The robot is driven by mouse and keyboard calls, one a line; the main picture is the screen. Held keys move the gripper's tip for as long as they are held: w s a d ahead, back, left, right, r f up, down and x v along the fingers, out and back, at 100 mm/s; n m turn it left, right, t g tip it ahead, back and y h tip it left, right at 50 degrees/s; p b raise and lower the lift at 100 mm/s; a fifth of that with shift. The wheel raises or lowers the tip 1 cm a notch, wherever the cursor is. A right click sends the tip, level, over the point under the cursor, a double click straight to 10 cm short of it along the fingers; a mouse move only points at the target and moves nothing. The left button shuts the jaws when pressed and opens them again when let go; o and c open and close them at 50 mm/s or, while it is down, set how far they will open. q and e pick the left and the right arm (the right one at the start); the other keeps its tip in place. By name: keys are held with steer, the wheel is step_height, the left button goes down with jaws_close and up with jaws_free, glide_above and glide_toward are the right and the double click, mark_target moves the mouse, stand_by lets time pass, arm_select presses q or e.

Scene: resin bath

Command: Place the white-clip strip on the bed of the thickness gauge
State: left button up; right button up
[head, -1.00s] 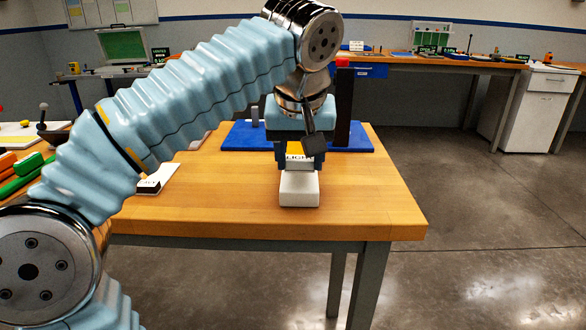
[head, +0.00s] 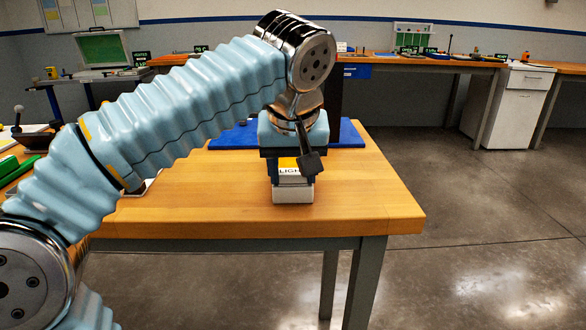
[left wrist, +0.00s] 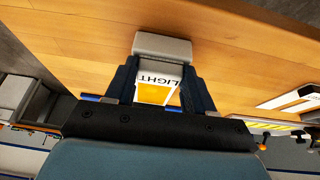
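My left gripper (head: 293,179) points down over the near middle of the table. Its fingers close on a white piece with an orange patch and the word LIGHT, apparently the white-clip strip (head: 289,167); it also shows between the fingers in the left wrist view (left wrist: 156,92). A whitish block (head: 293,195) is directly below the fingertips, also in the left wrist view (left wrist: 162,45). I cannot tell whether the piece touches it. A blue base (head: 347,131) with a dark upright stands behind; which part is the thickness gauge is unclear. My right gripper is out of view.
The wooden table (head: 375,195) is bare to the right and in front of the block. A white card with an orange patch (left wrist: 300,101) lies to one side in the left wrist view. My left arm hides much of the table's left side.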

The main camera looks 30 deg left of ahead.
arm_select(q)
steer(key=shift+o, duration=1.1)
steer(key=shift+d+f, duration=0.1)
steer(key=shift+f, duration=0.5)
steer(key=shift+r, duration=0.1)
steer(key=shift+r+p, duration=0.3)
steer(key=shift+r, duration=0.05)
steer(key=p+v, duration=0.2)
steer(key=v, duration=1)
steer(key=shift+r, duration=0.3)
steer(key=shift+w, duration=0.1)
